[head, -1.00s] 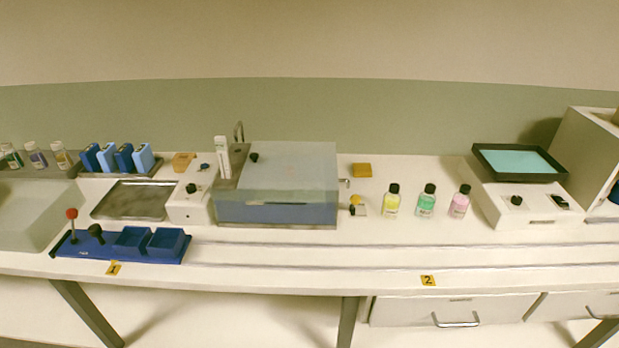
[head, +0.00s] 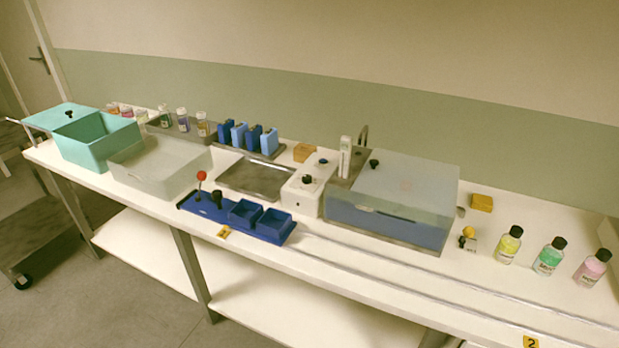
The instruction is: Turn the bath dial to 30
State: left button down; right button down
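A covered bath (head: 390,212) with bluish water under a clear lid stands right of the middle of the bench in the head view. A black knob (head: 374,164) sits on the lid. A white control box (head: 303,196) left of the bath carries a dark round dial (head: 307,180). A small yellow knob (head: 468,233) is at the right side of the bath. I cannot tell from the picture which of these is the bath dial, and no scale numbers are readable. Neither of my grippers is in view.
A metal plate (head: 257,176) and blue tray (head: 236,216) are left of the control box. A clear basin (head: 160,166) and teal box (head: 97,142) stand further left. Yellow (head: 508,246), green (head: 549,258) and pink (head: 591,269) bottles stand at right. The bench front holds rails.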

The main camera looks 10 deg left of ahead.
aim_at(307, 179)
jog(key=i+j, duration=0.15)
jog(key=j, duration=0.15)
jog(key=i+j, duration=0.15)
jog(key=j, duration=0.2)
jog(key=i+j, duration=0.1)
jog(key=j, duration=0.2)
jog(key=i+j+z, duration=0.1)
jog(key=j, duration=0.2)
jog(key=i, duration=0.05)
